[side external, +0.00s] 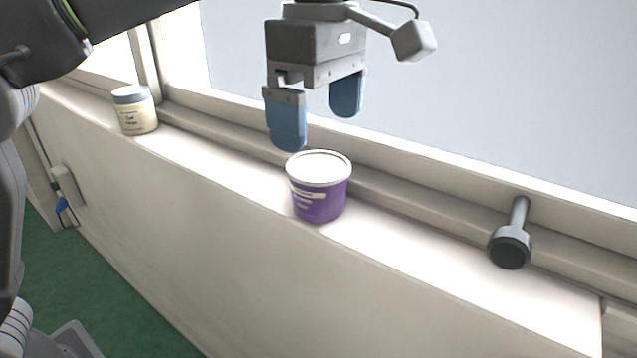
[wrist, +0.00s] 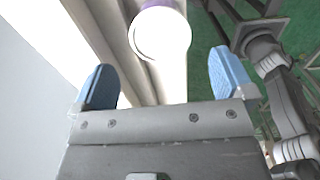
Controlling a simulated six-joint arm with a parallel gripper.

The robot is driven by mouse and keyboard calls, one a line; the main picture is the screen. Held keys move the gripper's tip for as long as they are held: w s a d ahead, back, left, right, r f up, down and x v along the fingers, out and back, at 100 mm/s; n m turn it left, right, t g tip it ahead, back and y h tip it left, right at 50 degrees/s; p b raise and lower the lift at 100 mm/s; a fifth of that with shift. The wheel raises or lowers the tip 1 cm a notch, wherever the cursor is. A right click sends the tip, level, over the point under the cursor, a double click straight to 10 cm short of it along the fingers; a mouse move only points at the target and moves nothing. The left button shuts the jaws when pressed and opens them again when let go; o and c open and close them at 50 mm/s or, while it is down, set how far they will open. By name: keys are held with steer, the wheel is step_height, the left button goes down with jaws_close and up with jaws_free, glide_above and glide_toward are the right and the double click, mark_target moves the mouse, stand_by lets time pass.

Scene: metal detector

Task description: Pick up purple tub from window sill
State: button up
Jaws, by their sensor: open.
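The purple tub (side external: 319,196) with a white lid stands upright on the white window sill (side external: 420,245), near the middle of the side external view. In the wrist view the tub (wrist: 161,36) shows at the top, its lid bright white, beyond and between the two fingertips. My gripper (side external: 316,122) has blue fingers spread wide and is empty. It hangs just above the tub, with a gap to the lid. In the wrist view my gripper (wrist: 166,85) is also open, with nothing between its fingers.
A cream jar with a grey lid (side external: 134,110) stands on the sill at the left. A dark-ended window handle (side external: 512,240) sticks out over the sill at the right. The window frame (side external: 400,160) runs close behind the tub. The sill is clear on both sides of the tub.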

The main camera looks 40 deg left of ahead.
mark_target(318, 165)
steer(key=shift+f, duration=3.4)
steer(key=shift+c, duration=0.3)
steer(key=c, duration=0.9)
